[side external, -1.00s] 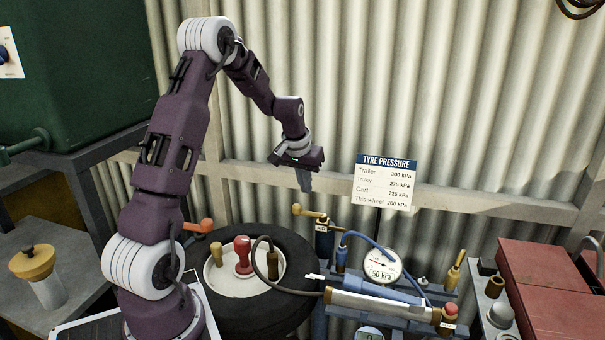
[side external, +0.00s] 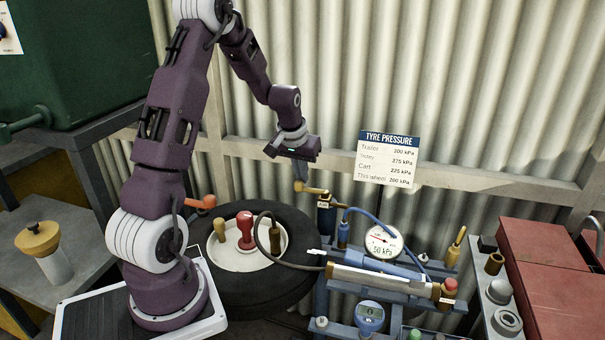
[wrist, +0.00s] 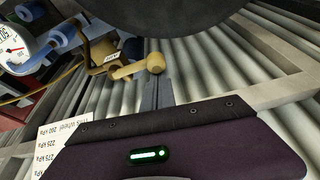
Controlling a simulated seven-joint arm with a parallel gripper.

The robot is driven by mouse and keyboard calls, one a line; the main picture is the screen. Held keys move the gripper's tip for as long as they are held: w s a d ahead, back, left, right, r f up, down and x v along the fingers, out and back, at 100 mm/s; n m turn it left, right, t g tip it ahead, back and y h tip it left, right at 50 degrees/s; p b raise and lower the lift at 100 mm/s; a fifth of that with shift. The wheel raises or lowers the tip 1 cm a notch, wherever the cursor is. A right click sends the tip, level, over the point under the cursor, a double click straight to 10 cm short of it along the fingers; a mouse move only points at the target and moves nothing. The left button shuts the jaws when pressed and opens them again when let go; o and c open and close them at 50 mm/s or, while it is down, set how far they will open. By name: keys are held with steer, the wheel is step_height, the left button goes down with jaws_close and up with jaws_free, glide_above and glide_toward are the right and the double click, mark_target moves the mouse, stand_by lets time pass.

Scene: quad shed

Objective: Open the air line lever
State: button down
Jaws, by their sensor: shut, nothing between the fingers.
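The air line lever (side external: 313,190) is a brass handle with a round knob, on a dark valve atop a blue post behind the gauge. It points left, roughly level. In the wrist view the lever (wrist: 138,68) shows above my fingers, its knob by their tips, beside the valve body (wrist: 101,50) with a small label. My gripper (side external: 300,180) hangs fingers-down just above the knob end of the lever. In the wrist view my gripper (wrist: 157,82) has its narrow fingers together and empty. I cannot tell whether they touch the knob.
A tyre (side external: 282,290) with several handled tools lies left. A pressure sign (side external: 388,158) stands behind, before the corrugated wall. A red box (side external: 545,260) is at far right.

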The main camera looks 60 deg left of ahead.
steer(key=s+d+n, duration=0.1)
steer(key=n, duration=0.1)
steer(key=s+d+n+g+y, duration=0.1)
steer(key=n, duration=0.1)
steer(key=shift+n, duration=0.3)
steer(key=d+n+g, duration=0.1)
steer(key=n, duration=0.1)
steer(key=s+d+n, duration=0.1)
steer(key=n, duration=0.1)
steer(key=shift+d+n+g+y, duration=0.25)
steer(key=shift+n+g+y, duration=0.05)
steer(key=shift+g, duration=0.1)
steer(key=d+n, duration=0.1)
steer(key=d+n+g, duration=0.1)
steer(key=n, duration=0.1)
steer(key=shift+s+d+n, duration=0.1)
steer(key=shift+s+n, duration=0.05)
steer(key=shift+n, duration=0.15)
steer(key=n, duration=0.1)
steer(key=d+n+g, duration=0.1)
steer(key=d+n, duration=0.1)
steer(key=shift+w+n, duration=0.25)
steer(key=shift+n, duration=0.05)
steer(key=shift+w+d, duration=0.15)
steer(key=shift+d, duration=0.2)
steer(key=shift+w+d+h, duration=0.15)
steer(key=shift+d+h, duration=0.05)
steer(key=shift+h, duration=0.2)
steer(key=shift+a, duration=0.1)
